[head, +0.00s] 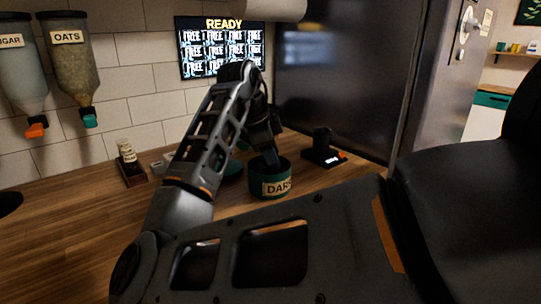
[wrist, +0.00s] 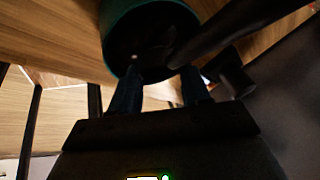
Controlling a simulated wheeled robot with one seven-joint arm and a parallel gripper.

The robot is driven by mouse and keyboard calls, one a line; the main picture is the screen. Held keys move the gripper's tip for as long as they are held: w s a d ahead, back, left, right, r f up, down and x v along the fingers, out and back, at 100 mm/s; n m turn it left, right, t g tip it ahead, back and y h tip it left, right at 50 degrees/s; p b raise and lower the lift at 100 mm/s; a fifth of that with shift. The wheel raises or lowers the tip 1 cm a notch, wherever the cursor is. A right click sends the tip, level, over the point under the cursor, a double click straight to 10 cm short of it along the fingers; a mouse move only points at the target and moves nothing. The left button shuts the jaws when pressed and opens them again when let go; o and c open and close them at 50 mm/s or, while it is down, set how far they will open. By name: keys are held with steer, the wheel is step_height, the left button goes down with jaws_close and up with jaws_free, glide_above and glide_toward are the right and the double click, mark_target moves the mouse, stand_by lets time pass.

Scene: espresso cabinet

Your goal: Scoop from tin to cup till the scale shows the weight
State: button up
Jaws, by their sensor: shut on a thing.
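The green tin (head: 276,187), labelled "DAR…", stands open on the counter. Its round mouth and dark inside also show in the wrist view (wrist: 112,38). My gripper (head: 268,152) is at the tin's mouth, pointing down. In the wrist view its two fingers (wrist: 160,82) are shut on the scoop, a dark rod-like thing (wrist: 225,30) that reaches toward the tin's inside. The scoop's bowl and any load are too dark to tell. A dark cup (head: 321,138) stands on the black scale (head: 313,157), right of the tin. The scale's display is lit but unreadable.
A screen (head: 222,47) reading "READY" hangs behind. A small dark stand with pale pieces (head: 127,152) is at the left, below the oats dispenser (head: 72,55). Another low green thing (head: 232,171) is partly hidden behind my arm. The left counter is mostly clear.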

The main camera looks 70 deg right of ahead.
steer(key=shift+s+f+t+b, duration=0.15)
steer(key=shift+f+t+b, duration=0.15)
steer(key=shift+f+b, duration=0.5)
steer(key=shift+s+a+f+b, duration=0.1)
steer(key=shift+s+f+b, duration=0.2)
steer(key=shift+f, duration=0.35)
steer(key=shift+s+f+b, duration=0.2)
steer(key=shift+f+b, duration=0.15)
steer(key=shift+f, duration=0.25)
